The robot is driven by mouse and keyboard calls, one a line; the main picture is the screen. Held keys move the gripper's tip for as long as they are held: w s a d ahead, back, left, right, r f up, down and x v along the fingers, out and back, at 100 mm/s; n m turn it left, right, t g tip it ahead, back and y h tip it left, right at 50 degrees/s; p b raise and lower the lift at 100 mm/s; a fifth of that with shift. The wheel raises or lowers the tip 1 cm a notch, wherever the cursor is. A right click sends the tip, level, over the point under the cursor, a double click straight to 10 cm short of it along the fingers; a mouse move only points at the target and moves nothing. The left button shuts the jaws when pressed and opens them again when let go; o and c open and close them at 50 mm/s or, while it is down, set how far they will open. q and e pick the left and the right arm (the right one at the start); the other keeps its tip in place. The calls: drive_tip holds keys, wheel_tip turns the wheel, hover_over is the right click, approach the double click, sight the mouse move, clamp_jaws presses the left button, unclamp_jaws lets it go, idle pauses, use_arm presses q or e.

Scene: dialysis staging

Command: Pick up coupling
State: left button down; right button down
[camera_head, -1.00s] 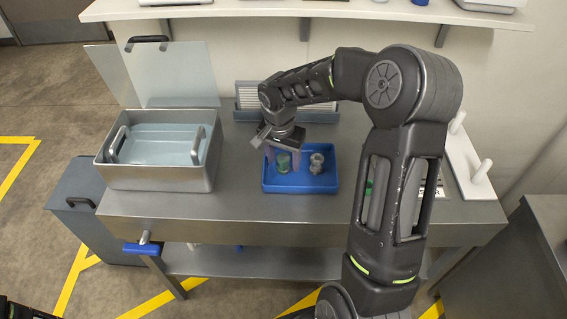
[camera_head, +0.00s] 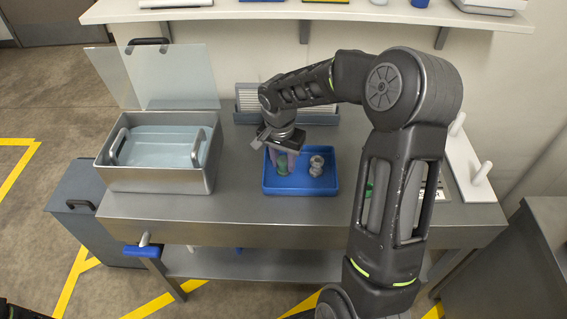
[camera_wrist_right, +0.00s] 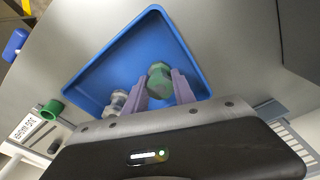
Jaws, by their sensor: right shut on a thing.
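A green coupling (camera_head: 283,166) is at the left part of the blue tray (camera_head: 301,189) on the steel table. In the wrist view the green coupling (camera_wrist_right: 159,77) is between the pale purple fingers of my right gripper (camera_wrist_right: 161,88). My right gripper (camera_head: 283,155) is shut on it, and its fingers partly hide it. The coupling is in or just above the tray; I cannot tell if it touches the floor of it. A grey coupling (camera_head: 316,166) stands beside it, outside the fingers, and shows in the wrist view too (camera_wrist_right: 116,102). My left gripper is not in view.
A steel basin (camera_head: 160,180) with a raised clear lid stands at the left of the table. A grey rack (camera_head: 245,103) is behind the tray. A white board with pegs (camera_head: 475,180) is at the right. A shelf (camera_head: 350,12) runs above the back.

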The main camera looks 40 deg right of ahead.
sight(283, 159)
wheel_tip(283, 159, up, 10)
drive_tip(key=shift+b, duration=0.45)
idle(0.4)
